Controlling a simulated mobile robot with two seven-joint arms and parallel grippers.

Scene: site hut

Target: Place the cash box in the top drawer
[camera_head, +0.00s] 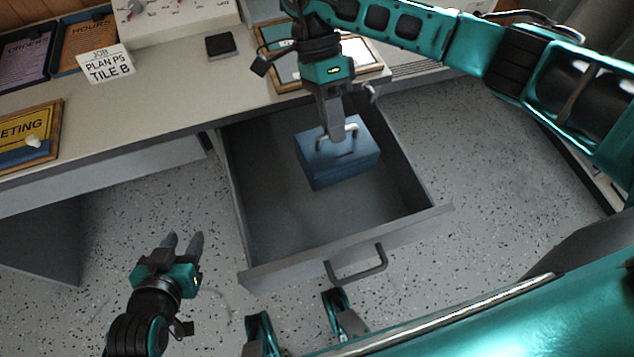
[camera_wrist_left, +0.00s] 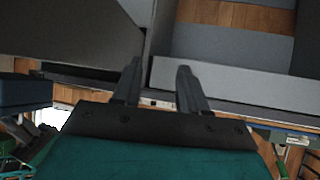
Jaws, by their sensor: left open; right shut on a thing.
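The blue cash box (camera_head: 338,166) has a light metal handle on its lid. In the head view it shows within the outline of the open grey top drawer (camera_head: 345,246); I cannot tell whether it touches the drawer floor. My right gripper (camera_head: 337,136) points down from above and is shut on the box's handle. The drawer is pulled out from under the desk, its handle facing the front. My left gripper (camera_head: 183,240) is open and empty, left of the drawer and apart from it. Its open fingers show in the left wrist view (camera_wrist_left: 158,85).
Speckled floor (camera_head: 480,170) is clear right of the drawer.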

